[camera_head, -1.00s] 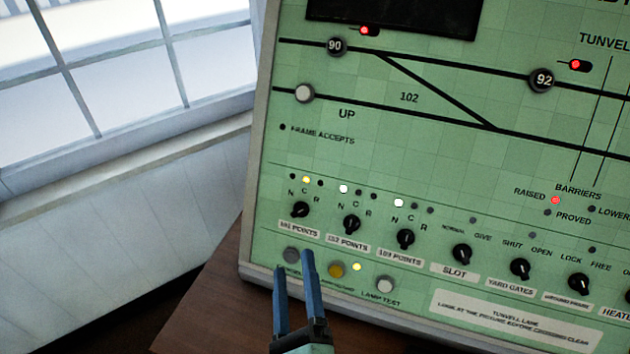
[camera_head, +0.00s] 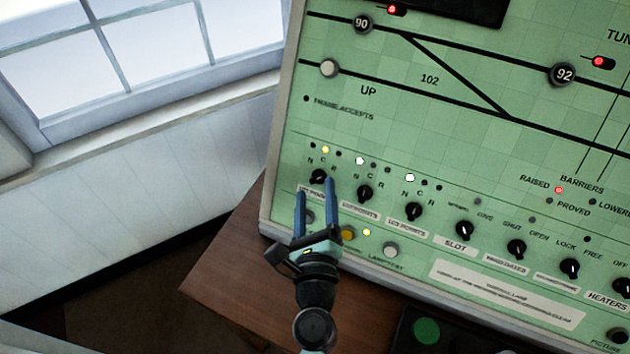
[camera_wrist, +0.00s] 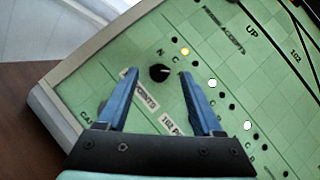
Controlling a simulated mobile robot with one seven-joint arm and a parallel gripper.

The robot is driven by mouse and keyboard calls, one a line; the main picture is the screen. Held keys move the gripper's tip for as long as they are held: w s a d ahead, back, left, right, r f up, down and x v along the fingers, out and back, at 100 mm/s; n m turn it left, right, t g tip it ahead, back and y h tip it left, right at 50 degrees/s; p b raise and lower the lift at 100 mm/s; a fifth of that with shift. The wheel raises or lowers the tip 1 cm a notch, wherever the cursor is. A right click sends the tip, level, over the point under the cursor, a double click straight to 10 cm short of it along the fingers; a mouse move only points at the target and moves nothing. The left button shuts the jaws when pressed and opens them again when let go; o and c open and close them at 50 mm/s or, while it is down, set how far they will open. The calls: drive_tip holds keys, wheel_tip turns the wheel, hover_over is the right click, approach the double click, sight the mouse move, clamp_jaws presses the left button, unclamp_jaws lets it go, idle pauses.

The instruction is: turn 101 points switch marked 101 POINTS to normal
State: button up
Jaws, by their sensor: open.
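The 101 points switch (camera_head: 318,177) is a black rotary knob at the left end of the knob row on the green panel (camera_head: 450,150). Letters N, C, R arc above it, with a yellow lamp (camera_head: 325,149) lit at C. My gripper (camera_head: 315,188) is open, its two blue fingers pointing up at the knob. In the wrist view the knob (camera_wrist: 159,73) shows just beyond the fingertips, roughly between them, with nothing held. The fingers partly cover the label below it. I cannot tell whether the fingertips touch the panel.
The 102 points knob (camera_head: 365,194) is close right of my fingers, and the 103 points knob (camera_head: 414,212) further right. A grey button (camera_head: 390,250) and an amber button (camera_head: 348,233) are below. A wooden desk (camera_head: 225,262) and window (camera_head: 130,60) are at left.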

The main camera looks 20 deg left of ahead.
sight(318, 177)
drive_tip(key=shift+x, duration=1.25)
clamp_jaws()
